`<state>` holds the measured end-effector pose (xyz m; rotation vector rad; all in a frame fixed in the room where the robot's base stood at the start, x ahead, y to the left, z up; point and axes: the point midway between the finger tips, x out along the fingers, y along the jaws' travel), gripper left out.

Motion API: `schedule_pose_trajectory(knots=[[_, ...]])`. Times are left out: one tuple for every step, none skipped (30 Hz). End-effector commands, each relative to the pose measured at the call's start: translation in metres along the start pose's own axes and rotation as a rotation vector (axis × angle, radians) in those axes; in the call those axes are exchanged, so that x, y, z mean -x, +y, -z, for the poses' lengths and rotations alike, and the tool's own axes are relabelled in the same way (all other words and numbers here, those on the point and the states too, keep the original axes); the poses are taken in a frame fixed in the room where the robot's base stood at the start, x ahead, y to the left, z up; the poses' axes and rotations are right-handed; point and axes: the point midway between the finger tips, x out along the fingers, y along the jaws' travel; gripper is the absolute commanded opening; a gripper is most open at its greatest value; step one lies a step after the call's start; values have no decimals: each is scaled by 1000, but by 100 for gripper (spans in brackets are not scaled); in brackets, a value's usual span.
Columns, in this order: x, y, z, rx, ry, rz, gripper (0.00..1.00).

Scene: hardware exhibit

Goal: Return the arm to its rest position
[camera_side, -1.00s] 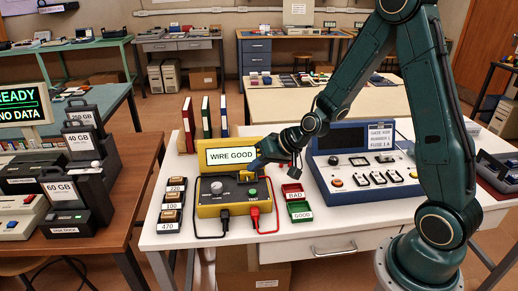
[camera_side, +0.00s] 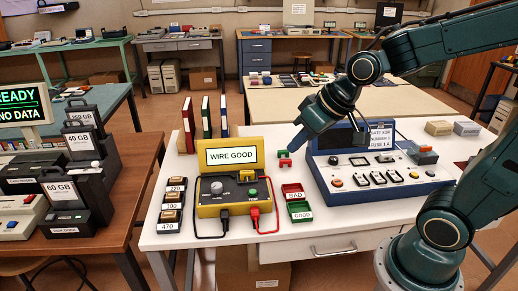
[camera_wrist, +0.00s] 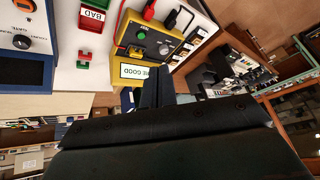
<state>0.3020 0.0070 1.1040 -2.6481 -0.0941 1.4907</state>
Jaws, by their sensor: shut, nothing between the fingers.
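My gripper (camera_side: 297,143) is shut and empty. In the side view it hangs in the air above the white bench, between the yellow tester (camera_side: 229,207) and the blue console (camera_side: 375,177), pointing down to the left. In the wrist view its dark fingers (camera_wrist: 157,90) are together, with nothing between them. My upper arm reaches in from the right edge of the side view. The tester's screen reads "WIRE GOOD"; the tester also shows in the wrist view (camera_wrist: 150,42).
A red BAD tray (camera_side: 292,190) and a green GOOD tray (camera_side: 299,212) lie right of the tester. A small red and green piece (camera_side: 285,158) stands behind them. Labelled boxes (camera_side: 171,212) sit left, coloured binders (camera_side: 206,118) behind. The air above the bench's left part is clear.

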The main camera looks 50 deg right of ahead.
Motion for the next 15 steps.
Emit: schedule_pose_trajectory(knots=[[11,-2,-5,13,2,-10,0],[16,-2,-8,18,0,-17,0],[24,-2,-13,25,-4,-25,0],[29,-2,-17,29,-8,-32,0],[34,-2,-20,33,-11,-38,0],[41,-3,-26,39,-15,-45,0],[46,-2,-30,42,-17,-51,0],[51,-2,-34,44,-20,-58,0],[58,-2,-40,48,-24,-64,0],[62,-2,-44,50,-26,-69,0],[67,-2,-48,52,-29,-74,0],[73,-2,-54,54,-32,-80,0],[77,-1,-58,54,-34,-84,0],[80,-1,-61,55,-36,-88,0],[85,0,-66,56,-39,-91,0]])
